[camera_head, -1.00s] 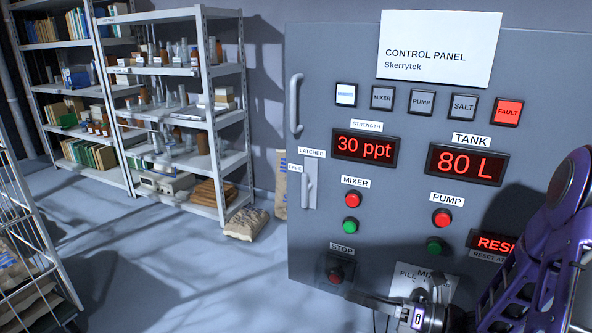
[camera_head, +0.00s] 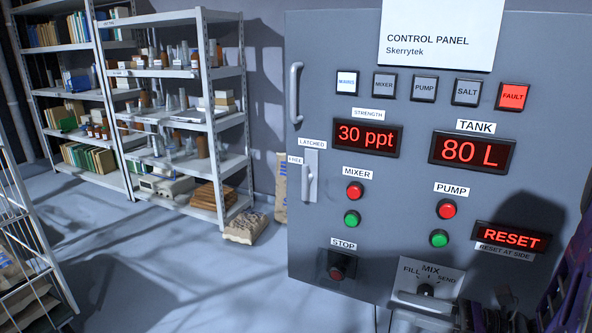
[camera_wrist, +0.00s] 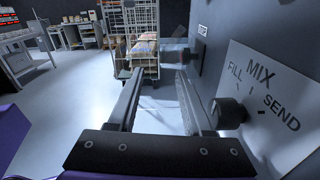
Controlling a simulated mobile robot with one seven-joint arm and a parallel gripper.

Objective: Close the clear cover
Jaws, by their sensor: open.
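The STOP button (camera_head: 337,273) is dark red on a dark plate at the lower left of the control panel (camera_head: 400,235). In the wrist view a see-through flap, which looks like the clear cover (camera_wrist: 173,52), stands out from the panel beside a dark plate (camera_wrist: 196,54). It looks open; I cannot make it out in the head view. My gripper (camera_wrist: 158,76) is open and empty, its fingers pointing along the panel towards the flap, short of it. In the head view my gripper (camera_head: 396,304) is low, right of STOP, in front of the MIX plate.
The MIX selector knob (camera_wrist: 227,113) sticks out close beside my right finger. Green pump button (camera_head: 439,239) and red RESET display (camera_head: 512,238) are above right. A wire cage cart (camera_wrist: 140,40) with sacks stands beyond.

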